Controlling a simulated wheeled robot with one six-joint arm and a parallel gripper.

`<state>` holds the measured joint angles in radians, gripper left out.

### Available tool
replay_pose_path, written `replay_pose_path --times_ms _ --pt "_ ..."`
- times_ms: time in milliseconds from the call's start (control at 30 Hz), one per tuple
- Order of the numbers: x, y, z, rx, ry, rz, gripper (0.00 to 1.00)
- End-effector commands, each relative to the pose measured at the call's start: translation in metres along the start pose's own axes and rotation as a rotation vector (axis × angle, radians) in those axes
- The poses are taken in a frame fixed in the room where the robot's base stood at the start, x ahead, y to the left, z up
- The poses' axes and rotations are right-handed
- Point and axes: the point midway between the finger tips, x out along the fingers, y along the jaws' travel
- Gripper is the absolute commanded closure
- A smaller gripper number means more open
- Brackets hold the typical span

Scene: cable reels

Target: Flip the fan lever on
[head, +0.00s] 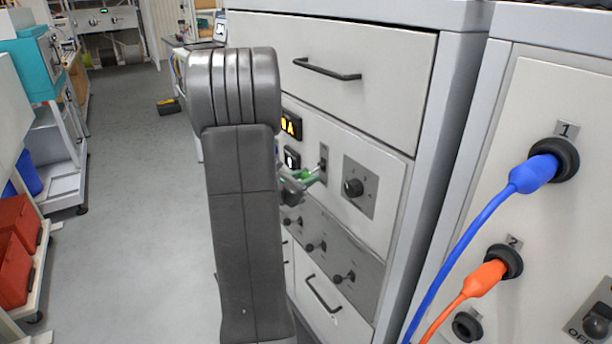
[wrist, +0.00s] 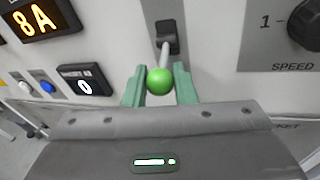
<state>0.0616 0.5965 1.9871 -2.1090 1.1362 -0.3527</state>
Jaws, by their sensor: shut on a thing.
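The lever (wrist: 166,55) has a metal shaft and a green ball knob (wrist: 159,81). It comes out of a dark slot plate (wrist: 167,34) on the cabinet's panel, and its ball end points down and outward in the wrist view. My gripper (wrist: 158,90) has green fingers, one on each side of the ball, and is shut on it. In the head view my gripper (head: 308,180) is at the panel, just below the slot plate (head: 323,164), and my arm hides part of the panel. I cannot read a label for the lever.
A speed knob (head: 353,187) sits right of the lever. A lit "8A" display (wrist: 38,18) and a counter showing 0 (wrist: 84,80) are to the left. A drawer with a handle (head: 327,70) is above. Blue (head: 477,230) and orange (head: 468,291) cables plug in at right.

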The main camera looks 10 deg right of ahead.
Motion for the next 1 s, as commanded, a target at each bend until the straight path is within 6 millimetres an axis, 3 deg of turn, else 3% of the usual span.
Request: replay_pose_path --times_ms 400,1000 --pt "-0.006 0.005 0.029 0.094 0.349 -0.031 0.98" --pt "-0.004 0.006 0.044 0.182 0.684 -0.062 0.98"
